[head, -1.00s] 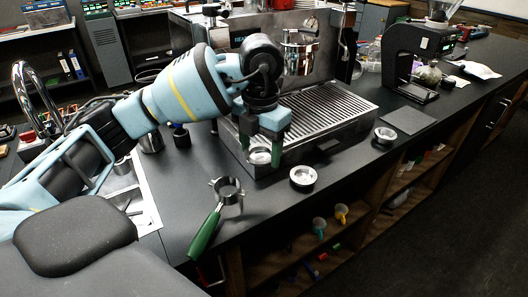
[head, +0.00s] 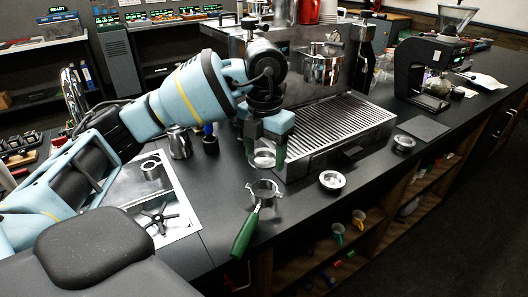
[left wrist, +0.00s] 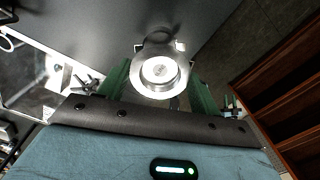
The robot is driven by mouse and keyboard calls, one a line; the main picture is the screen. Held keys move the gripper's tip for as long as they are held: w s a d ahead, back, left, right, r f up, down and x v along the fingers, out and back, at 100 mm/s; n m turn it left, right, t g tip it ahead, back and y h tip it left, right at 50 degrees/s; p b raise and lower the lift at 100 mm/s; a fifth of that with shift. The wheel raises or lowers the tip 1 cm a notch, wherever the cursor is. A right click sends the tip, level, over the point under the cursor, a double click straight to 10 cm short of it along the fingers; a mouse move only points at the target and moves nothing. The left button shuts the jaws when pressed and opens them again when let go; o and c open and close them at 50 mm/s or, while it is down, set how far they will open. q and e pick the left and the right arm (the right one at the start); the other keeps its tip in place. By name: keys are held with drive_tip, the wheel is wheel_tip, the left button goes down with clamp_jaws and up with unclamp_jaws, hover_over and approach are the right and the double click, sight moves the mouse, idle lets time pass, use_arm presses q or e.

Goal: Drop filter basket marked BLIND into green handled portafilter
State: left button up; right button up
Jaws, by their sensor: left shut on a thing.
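My left gripper (head: 265,153) is shut on a metal filter basket (head: 264,159), held above the counter just behind the portafilter ring in the head view. In the left wrist view the basket (left wrist: 160,72) sits between the green fingers, its round inside facing the camera; I cannot read any marking on it. The portafilter has a metal ring (head: 264,189) and a green handle (head: 245,232) pointing towards the front edge. Its ring looks empty. In the wrist view a metal rim shows partly behind the held basket. My right gripper is out of view.
A second basket (head: 332,180) lies on the counter to the right of the portafilter, and another (head: 404,143) lies further right. The espresso machine's drip tray (head: 340,128) stands behind. A sink (head: 165,215) is at left. Open shelves lie below the front edge.

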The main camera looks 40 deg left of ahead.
sight(264, 162)
use_arm(q)
drive_tip(key=shift+f, duration=0.15)
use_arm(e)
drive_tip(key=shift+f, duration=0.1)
use_arm(q)
drive_tip(key=shift+f+b, duration=1)
drive_tip(key=shift+f, duration=1.25)
drive_tip(key=shift+f+b, duration=0.1)
drive_tip(key=shift+b, duration=0.2)
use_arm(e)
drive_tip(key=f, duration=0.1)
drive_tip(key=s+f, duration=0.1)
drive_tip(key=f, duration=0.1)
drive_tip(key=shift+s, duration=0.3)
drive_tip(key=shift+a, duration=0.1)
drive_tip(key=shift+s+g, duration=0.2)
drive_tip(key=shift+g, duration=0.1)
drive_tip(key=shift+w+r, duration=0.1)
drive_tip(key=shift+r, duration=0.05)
use_arm(q)
drive_tip(key=shift+p, duration=0.35)
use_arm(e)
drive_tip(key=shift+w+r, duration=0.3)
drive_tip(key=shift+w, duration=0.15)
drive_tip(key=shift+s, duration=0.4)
